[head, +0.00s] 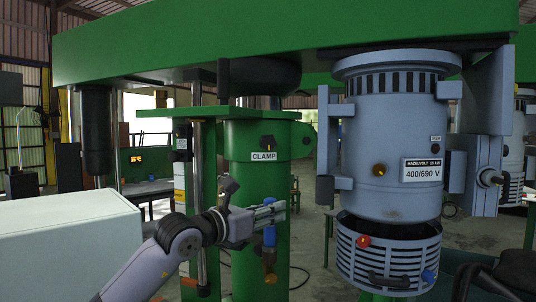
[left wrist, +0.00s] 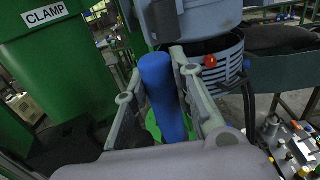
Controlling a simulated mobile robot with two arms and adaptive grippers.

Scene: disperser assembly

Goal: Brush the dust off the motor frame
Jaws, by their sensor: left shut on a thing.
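The motor frame (head: 395,140) is a grey-blue upright cylinder with a label reading 400/690 V, at the right of the head view. Faint brownish smudges show low on its front. Its lower edge shows at the top of the left wrist view (left wrist: 205,18). My left gripper (head: 270,212) is left of the motor frame, apart from it, and shut on a brush with a blue handle (left wrist: 163,98). The brush hangs upright, with its brownish lower end (head: 269,266) pointing down. My right gripper is not in view.
A slotted grey-blue ring (head: 388,262) with red and blue knobs sits below the motor frame. A green column labelled CLAMP (head: 258,190) stands behind my left gripper. A green beam (head: 280,45) spans overhead. A pale box (head: 65,245) is at the lower left.

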